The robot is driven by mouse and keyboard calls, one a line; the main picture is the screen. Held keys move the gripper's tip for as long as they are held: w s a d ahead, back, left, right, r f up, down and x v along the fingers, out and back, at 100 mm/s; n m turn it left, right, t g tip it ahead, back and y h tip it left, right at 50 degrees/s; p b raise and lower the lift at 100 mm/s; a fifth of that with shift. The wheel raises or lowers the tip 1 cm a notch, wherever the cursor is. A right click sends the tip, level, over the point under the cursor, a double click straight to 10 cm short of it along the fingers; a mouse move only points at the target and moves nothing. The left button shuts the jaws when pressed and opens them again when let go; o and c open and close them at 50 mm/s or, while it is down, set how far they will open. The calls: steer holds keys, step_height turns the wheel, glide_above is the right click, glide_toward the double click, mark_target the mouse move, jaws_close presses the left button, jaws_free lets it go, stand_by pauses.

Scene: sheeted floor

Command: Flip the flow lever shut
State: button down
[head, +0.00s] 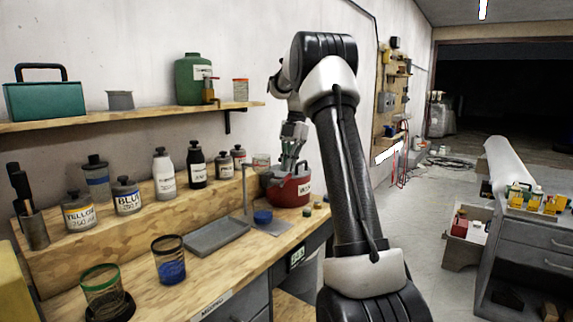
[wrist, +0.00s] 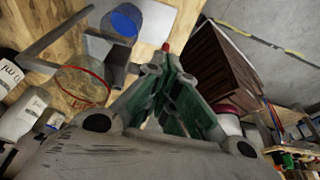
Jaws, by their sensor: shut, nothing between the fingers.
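A red pot (head: 289,187) with a grey lid and a pale label stands on the workbench near its right end. My gripper (head: 290,163) points down at the top of this pot in the head view. In the wrist view my gripper (wrist: 166,62) has its green-sided fingers closed together with nothing between them. A small red tip (wrist: 165,46) shows just beyond the fingertips. I cannot tell whether it is part of the flow lever, or whether the fingers touch it. I cannot make out the lever's position; the gripper covers part of the pot's top.
Labelled bottles and tins stand on the wooden step behind. Two mesh cups, one with blue (head: 169,260), stand at the front.

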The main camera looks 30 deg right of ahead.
steer(key=shift+w+d+f, duration=0.15)
steer(key=shift+d+f, duration=0.35)
stand_by(0.7)
